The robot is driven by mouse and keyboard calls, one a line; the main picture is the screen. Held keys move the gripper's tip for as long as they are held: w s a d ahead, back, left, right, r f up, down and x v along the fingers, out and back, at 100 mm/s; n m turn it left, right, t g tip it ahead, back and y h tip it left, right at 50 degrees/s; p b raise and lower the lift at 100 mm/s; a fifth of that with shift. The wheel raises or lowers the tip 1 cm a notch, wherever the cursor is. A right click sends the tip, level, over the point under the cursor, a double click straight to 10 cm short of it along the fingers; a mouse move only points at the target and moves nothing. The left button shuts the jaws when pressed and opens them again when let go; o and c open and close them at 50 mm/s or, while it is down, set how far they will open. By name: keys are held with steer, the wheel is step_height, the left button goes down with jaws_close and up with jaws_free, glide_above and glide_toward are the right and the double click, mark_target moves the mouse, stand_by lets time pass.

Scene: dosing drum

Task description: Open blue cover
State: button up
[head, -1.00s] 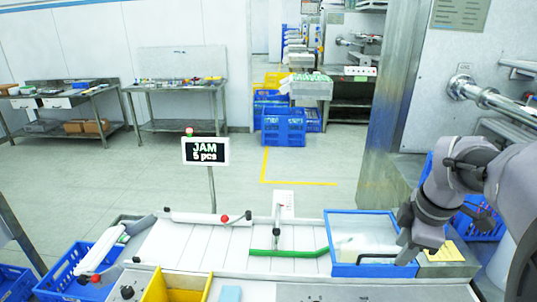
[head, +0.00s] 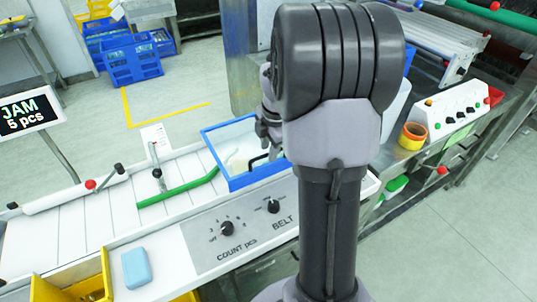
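The blue cover (head: 262,174) is a blue-framed lid with a pale panel, lying over the right end of the white conveyor. A black handle (head: 258,160) stands near its front edge. My gripper (head: 270,146) is at the right part of the cover, close to the handle. I cannot tell whether it touches the handle. My own arm stands in front and hides the cover's right side and much of the gripper. The fingers are too small and covered to show whether they are open or shut.
A green guide bar (head: 178,192) lies across the belt left of the cover. A panel with COUNT and BELT knobs (head: 273,206) is in front. A light-blue block (head: 136,268) and a yellow bin (head: 75,285) are at front left. An orange-yellow cup (head: 412,136) stands at right.

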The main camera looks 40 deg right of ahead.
steer(key=shift+f, duration=0.3)
steer(key=shift+w, duration=0.1)
steer(key=shift+c, duration=0.2)
jaws_close()
steer(key=shift+r, duration=0.1)
stand_by(0.9)
